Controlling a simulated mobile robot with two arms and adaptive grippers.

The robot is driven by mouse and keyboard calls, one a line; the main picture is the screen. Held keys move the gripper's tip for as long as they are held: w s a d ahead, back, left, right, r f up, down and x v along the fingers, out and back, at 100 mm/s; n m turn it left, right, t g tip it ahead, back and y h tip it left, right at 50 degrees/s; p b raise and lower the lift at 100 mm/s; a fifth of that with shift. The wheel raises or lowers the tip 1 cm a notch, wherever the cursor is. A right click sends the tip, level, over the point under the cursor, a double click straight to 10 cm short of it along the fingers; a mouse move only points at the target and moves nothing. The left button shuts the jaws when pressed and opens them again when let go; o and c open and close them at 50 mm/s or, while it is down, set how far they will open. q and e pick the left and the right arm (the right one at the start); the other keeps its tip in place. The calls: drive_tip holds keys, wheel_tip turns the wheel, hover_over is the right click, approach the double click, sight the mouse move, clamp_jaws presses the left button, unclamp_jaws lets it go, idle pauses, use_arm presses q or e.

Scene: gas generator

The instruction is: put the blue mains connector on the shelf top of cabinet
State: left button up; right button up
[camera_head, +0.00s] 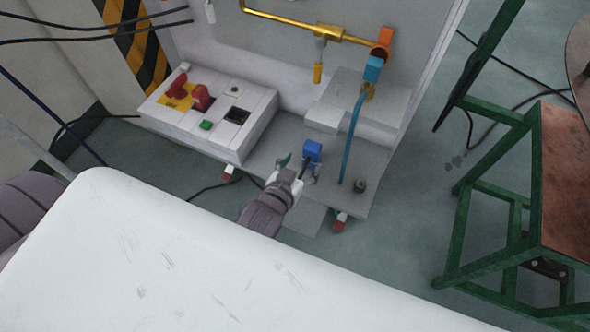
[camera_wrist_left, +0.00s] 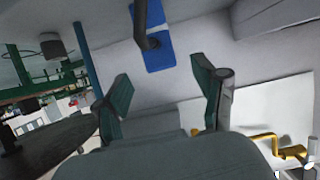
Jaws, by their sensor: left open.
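The blue mains connector (camera_head: 313,150) sits on the grey bottom ledge (camera_head: 262,160) of the cabinet (camera_head: 290,45), right of the control box. In the left wrist view the connector (camera_wrist_left: 157,50) is a blue block with a dark cylindrical part in front of it, beyond the fingertips. My left gripper (camera_head: 297,166) is just in front of the connector in the head view. Its two green fingers (camera_wrist_left: 163,90) are spread apart with nothing between them. Contact with the connector is not visible. My right gripper is not in view.
A control box (camera_head: 245,127) with red switches and a green button stands left of the connector. A blue hose (camera_head: 353,135) runs down on its right, near a grey raised block (camera_head: 323,117). A green-framed table (camera_head: 565,180) stands at the right. Black cables lie on the floor.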

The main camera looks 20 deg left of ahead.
use_arm(q)
drive_tip(key=v, duration=0.4)
drive_tip(key=s+f+m+g, duration=0.1)
drive_tip(key=s+f+g, duration=0.3)
drive_tip(key=f, duration=1)
drive_tip(key=s+f+m+g, duration=0.15)
drive_tip(key=s+f, duration=0.45)
drive_tip(key=f, duration=0.7)
drive_tip(key=s+a+f+g, duration=0.4)
drive_tip(key=s+f, duration=0.4)
drive_tip(key=s, duration=0.3)
drive_tip(key=s+a+f+g, duration=0.35)
drive_tip(key=s+f, duration=0.45)
drive_tip(key=s, duration=0.3)
drive_tip(key=shift+n, duration=0.25)
drive_tip(key=r+p, duration=0.5)
drive_tip(key=shift+s+a, duration=0.2)
drive_tip(key=shift+a, duration=0.15)
